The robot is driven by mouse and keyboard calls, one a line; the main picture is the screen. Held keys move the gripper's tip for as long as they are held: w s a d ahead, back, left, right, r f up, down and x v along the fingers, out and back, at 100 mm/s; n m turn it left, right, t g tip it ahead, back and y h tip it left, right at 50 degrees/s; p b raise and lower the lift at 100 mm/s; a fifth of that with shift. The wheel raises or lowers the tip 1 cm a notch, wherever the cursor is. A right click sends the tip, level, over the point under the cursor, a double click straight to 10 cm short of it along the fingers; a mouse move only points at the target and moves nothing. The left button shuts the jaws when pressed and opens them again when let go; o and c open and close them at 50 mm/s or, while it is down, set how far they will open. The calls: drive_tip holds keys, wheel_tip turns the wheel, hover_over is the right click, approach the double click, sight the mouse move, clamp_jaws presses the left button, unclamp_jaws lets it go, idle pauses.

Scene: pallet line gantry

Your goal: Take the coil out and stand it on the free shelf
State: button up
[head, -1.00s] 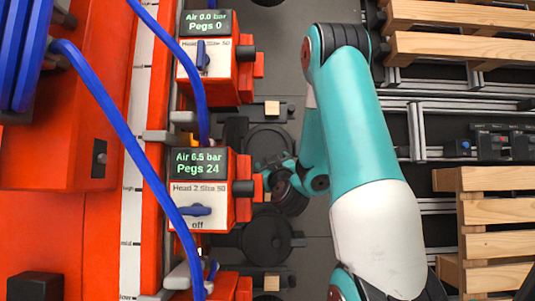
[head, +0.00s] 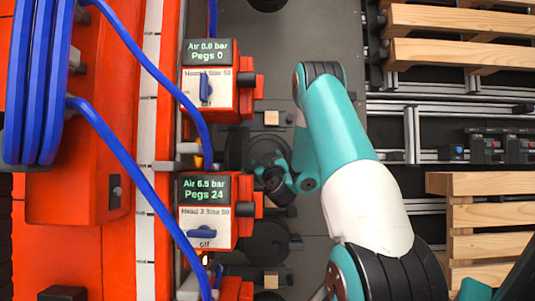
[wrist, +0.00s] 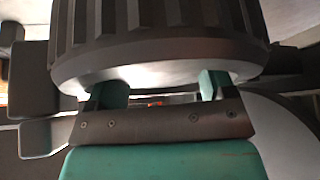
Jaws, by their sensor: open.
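A large dark ribbed round body (wrist: 160,35) with a pale underside fills the top of the wrist view; I cannot tell whether it is the coil. My gripper (wrist: 162,88) is open, its two teal fingers apart just below that body; contact is unclear. In the head view my gripper (head: 268,175) is small and dark, beside the gap between the two orange heads. A dark round disc (head: 265,242) lies below it in the picture, and another dark round shape is partly hidden behind it. I cannot make out a free shelf.
The upper head (head: 208,80) reads air 0.0 bar, pegs 0; the lower head (head: 206,212) reads air 6.5 bar, pegs 24. Blue hoses (head: 120,155) cross the left. Wooden pallets (head: 490,210) and rails stand at the right. Grey floor (head: 315,30) is clear at top middle.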

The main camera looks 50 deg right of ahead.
drive_tip(key=c, duration=0.9)
drive_tip(key=shift+o, duration=0.2)
drive_tip(key=shift+r, duration=0.15)
